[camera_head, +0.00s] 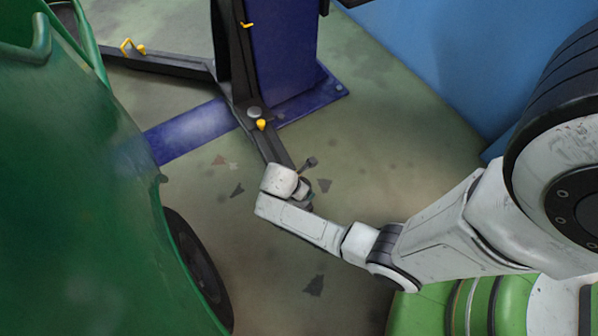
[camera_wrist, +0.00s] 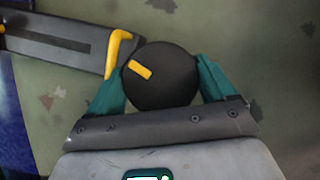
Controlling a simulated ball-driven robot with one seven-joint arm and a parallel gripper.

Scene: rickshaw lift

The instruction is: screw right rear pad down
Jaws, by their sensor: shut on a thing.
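The right rear pad is a round black disc with a yellow mark (camera_wrist: 162,82), in the wrist view at the end of a dark lift arm (camera_wrist: 60,45). My gripper (camera_wrist: 160,85) has its two teal fingers on the left and right sides of the pad, shut on it. In the head view my gripper (camera_head: 306,190) is at the near end of the lift arm (camera_head: 268,138), with its fingers and the pad mostly hidden by my wrist. A yellow handle (camera_wrist: 119,50) on the lift arm stands close beside the pad and my left finger.
The green rickshaw (camera_head: 80,200) fills the left, its dark wheel (camera_head: 197,265) near the floor. The blue lift post (camera_head: 283,45) stands behind on a blue base plate (camera_head: 190,130). A blue wall (camera_head: 440,60) is at the right. Open stained floor lies between.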

